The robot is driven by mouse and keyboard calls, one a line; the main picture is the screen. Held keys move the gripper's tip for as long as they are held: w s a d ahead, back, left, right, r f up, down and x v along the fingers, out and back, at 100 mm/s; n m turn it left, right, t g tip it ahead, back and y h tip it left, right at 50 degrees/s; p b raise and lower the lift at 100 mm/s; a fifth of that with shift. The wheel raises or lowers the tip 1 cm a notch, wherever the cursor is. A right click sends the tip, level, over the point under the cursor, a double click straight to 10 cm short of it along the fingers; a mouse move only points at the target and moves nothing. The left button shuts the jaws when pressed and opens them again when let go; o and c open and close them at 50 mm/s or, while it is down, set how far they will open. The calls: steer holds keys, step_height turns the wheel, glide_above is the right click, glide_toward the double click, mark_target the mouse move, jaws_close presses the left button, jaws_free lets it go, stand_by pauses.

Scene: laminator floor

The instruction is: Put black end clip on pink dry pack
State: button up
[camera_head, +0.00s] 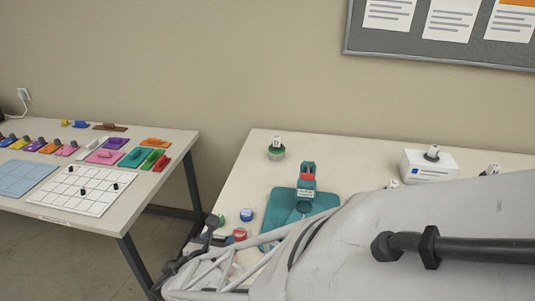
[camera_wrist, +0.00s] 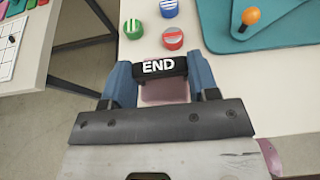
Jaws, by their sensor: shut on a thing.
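A black end clip (camera_wrist: 163,67) with white "END" lettering is held between the blue fingers of my gripper (camera_wrist: 162,80) in the wrist view. A pink piece (camera_wrist: 165,92), which looks like the pink dry pack, shows between the fingers just below the clip. I cannot tell whether the clip touches it or is only in front of it. Its lower part is hidden by my gripper. In the head view my arm covers much of this area, and the clip cannot be made out.
Red (camera_wrist: 173,38), green (camera_wrist: 133,29) and blue (camera_wrist: 168,8) round pieces lie just beyond the clip. A teal board (camera_head: 275,207) with an upright fixture (camera_head: 307,178) stands to the right. A white box (camera_head: 428,165) is farther right. The left table (camera_head: 175,143) holds several coloured pieces, across a floor gap.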

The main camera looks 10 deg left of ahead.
steer(key=o, duration=0.9)
steer(key=shift+r, duration=0.15)
steer(key=v, duration=1.2)
stand_by(0.8)
